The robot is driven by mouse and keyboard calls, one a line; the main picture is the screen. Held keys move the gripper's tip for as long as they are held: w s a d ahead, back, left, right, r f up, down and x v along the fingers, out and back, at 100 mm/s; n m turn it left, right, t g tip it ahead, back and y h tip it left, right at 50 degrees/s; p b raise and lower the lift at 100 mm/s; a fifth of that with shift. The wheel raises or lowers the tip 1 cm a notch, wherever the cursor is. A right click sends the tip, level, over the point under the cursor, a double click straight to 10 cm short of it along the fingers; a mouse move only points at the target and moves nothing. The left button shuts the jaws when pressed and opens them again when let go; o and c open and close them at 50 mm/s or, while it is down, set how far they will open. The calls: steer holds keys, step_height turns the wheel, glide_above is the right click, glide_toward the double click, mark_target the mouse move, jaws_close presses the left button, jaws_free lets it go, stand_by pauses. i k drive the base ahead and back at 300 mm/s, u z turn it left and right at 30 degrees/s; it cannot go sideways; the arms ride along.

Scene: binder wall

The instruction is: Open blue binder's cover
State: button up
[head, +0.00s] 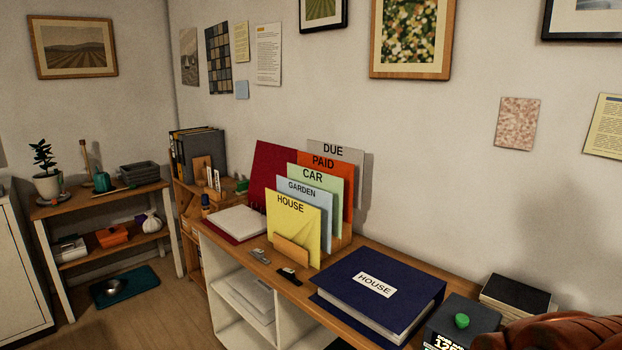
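The blue binder (338,283) lies flat and closed on the wooden desk top (262,268), right of the middle in the head view. Its cover has a white label (375,285) reading HOUSE. The white page block (362,322) shows along its front side, under the cover. The binder's lower right corner comes close to a dark box.
A sorter with several coloured folders (295,228) stands left of the binder. Behind it is an open red binder (272,176). Two small dark items (289,274) lie before the sorter. A dark box with a green knob (462,321) and a black book (517,293) stand right.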

mark_target(391, 293)
steer(key=z, duration=0.05)
steer(key=k, duration=1.05)
steer(key=u, duration=1.05)
steer(key=i, duration=1.2)
steer(key=z, duration=0.05)
